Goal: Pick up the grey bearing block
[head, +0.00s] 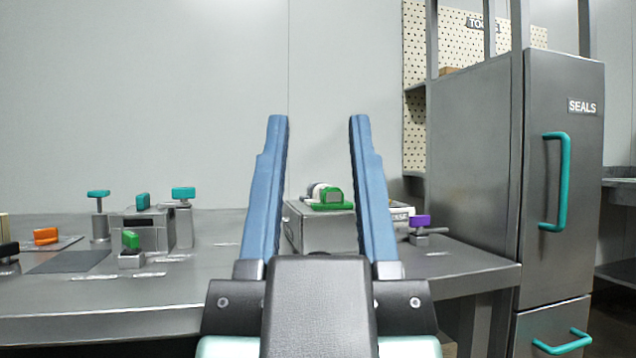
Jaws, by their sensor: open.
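My gripper (318,118) is open in the middle of the head view, its two blue fingers pointing up and away with nothing between the tips. Beyond the fingers, a grey block (318,232) sits on the metal bench, with a green and white part (328,197) on top. Its lower front is partly hidden by my gripper. Another grey block (150,232) with a dark slot and a teal handle (142,201) stands to the left. I cannot tell for sure which of these is the bearing block.
The metal bench (200,262) has small fixtures with teal, green (131,240), orange (46,235) and purple (420,221) handles. A dark flat plate (70,261) lies at left. A tall cabinet labelled SEALS (565,190) stands at right. Pale wall is behind.

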